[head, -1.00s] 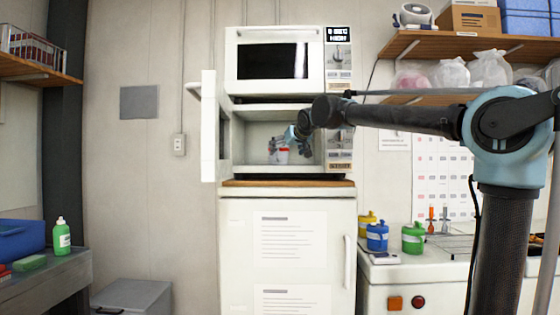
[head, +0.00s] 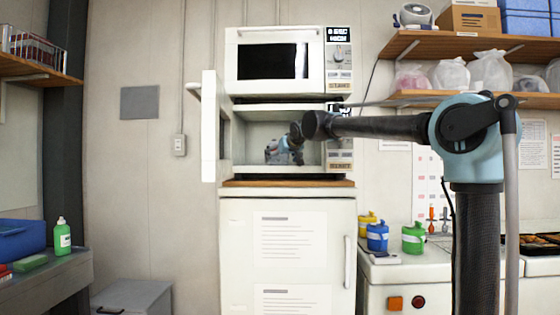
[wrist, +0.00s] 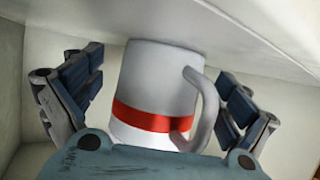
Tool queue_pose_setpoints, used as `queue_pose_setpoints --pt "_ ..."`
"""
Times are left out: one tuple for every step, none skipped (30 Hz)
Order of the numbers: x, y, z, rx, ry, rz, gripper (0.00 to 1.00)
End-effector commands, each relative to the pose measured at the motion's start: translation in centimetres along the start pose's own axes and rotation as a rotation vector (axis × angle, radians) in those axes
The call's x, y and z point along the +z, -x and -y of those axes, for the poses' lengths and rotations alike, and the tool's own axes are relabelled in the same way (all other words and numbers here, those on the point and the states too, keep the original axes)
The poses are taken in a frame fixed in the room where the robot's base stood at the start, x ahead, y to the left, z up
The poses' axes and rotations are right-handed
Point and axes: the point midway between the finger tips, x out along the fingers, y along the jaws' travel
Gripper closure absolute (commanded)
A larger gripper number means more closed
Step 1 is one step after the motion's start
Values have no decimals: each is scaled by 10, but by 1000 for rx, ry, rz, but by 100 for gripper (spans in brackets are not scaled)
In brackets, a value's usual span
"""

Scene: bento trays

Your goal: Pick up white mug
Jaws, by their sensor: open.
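The white mug (wrist: 160,75) has a red band and a handle on the right in the wrist view. It stands between the two dark, padded fingers of my gripper (wrist: 163,78). The fingers are apart, one on each side, with gaps to the mug, and the right finger is beyond the handle. In the head view my gripper (head: 283,152) is inside the lower microwave (head: 250,122), and the mug is mostly hidden behind it.
The lower microwave's open door (head: 209,127) stands at the left of its opening. The upper microwave (head: 285,60) is closed just above. Cavity walls lie close around my gripper. A counter with several bottles (head: 413,238) is at the right.

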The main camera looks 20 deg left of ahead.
Motion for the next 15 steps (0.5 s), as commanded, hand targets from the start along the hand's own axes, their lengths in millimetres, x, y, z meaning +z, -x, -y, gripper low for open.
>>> queue_pose_setpoints --pt "0 0 0 0 0 0 7" --pt "0 0 0 0 0 0 14" --pt "0 0 -1 1 0 0 23" --pt "0 0 -1 1 0 0 29" --pt "0 0 -1 1 0 0 36" --pt "0 0 -1 1 0 0 45" --pt "0 0 -1 1 0 0 52" --pt "0 0 -1 1 0 0 59" --pt "0 0 -1 1 0 0 68" --pt "0 0 -2 2 -1 0 70" --pt "0 1 -2 1 -1 -1 70" --pt "0 1 -2 2 -1 0 70" --pt "0 1 -2 2 -1 0 70" --pt "0 1 -2 2 -1 0 71" --pt "0 1 -2 2 -1 0 71"
